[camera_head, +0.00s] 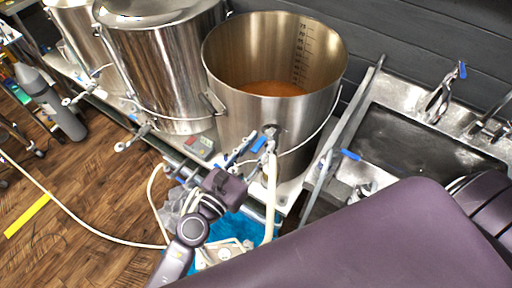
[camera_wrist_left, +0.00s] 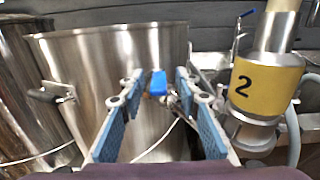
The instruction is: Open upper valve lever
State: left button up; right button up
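The upper valve lever is a blue handle (camera_head: 259,144) on the front of the open steel kettle (camera_head: 228,115), near the small round fitting on its wall. In the left wrist view the blue lever (camera_wrist_left: 158,84) appears between the fingertips. My left gripper (camera_head: 241,153) is at the kettle's front, close to the lever. In the left wrist view its two blue-padded fingers (camera_wrist_left: 158,98) are spread, one on each side of the lever. I cannot tell whether either finger touches it. The valve body is partly hidden behind the fingers. My right gripper is not in view.
A pale hose (camera_head: 270,190) hangs below the valve. A steel sink (camera_head: 425,140) stands to the right, with another blue handle (camera_head: 350,155) at its left edge. A lidded kettle (camera_head: 165,75) stands left. A yellow band marked 2 (camera_wrist_left: 265,87) is close at right.

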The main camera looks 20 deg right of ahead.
pick_arm(q)
jog(key=v, duration=1.2)
